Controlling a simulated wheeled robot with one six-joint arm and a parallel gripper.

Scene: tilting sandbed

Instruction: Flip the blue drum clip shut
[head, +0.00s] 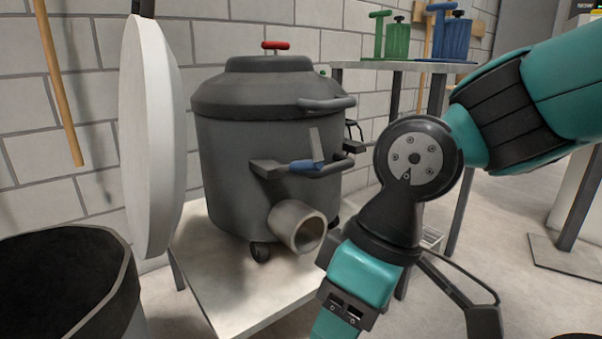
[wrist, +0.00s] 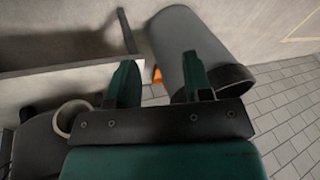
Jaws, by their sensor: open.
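The blue drum clip (head: 305,164) is on the front of the dark grey drum (head: 235,165) in the head view, beside a thin grey upright plate. It seems to stick out from the drum wall; I cannot tell how far it is folded. My gripper (wrist: 160,78) is open and empty in the wrist view. Its fingers are out of sight in the head view, where my wrist is low and to the right of the drum. The clip does not show in the wrist view. A round pipe end (wrist: 70,117), probably the drum's spout, shows at the lower left there.
The drum stands on a pale platform (head: 265,295) with its spout (head: 297,226) facing front. A white disc (head: 150,135) hangs at its left, above a dark open bin (head: 125,290). Green (head: 398,38) and blue (head: 452,38) devices stand on a shelf behind.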

